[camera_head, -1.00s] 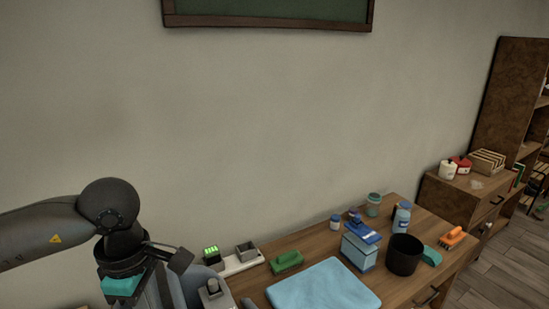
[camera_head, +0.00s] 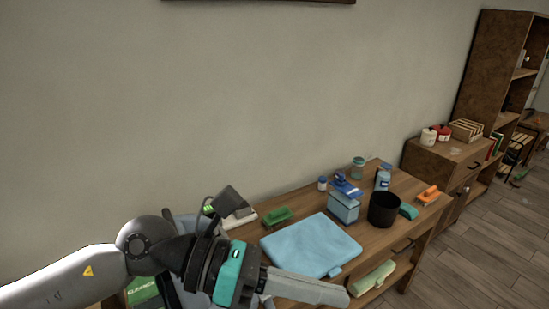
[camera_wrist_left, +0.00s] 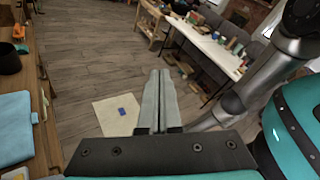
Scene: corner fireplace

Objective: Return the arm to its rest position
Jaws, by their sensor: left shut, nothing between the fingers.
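My left arm comes in from the lower left in the head view. Its gripper (camera_head: 306,288) points right, in front of the desk's front edge, below the folded blue cloth. In the left wrist view the two fingers (camera_wrist_left: 158,98) lie together, shut and empty, above the open floor. The wooden desk (camera_head: 385,243) stands against the wall, with the blue cloth (camera_head: 312,245) on it. My right gripper does not show in the head view; a grey arm link with a teal part shows at the right of the wrist view.
On the desk are a black cup (camera_head: 384,209), a blue-and-white box (camera_head: 343,208), a green block (camera_head: 277,215) and an orange brush (camera_head: 428,195). In the wrist view, a pale mat (camera_wrist_left: 117,115) lies on the floor and a long white table (camera_wrist_left: 210,48) stands farther off.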

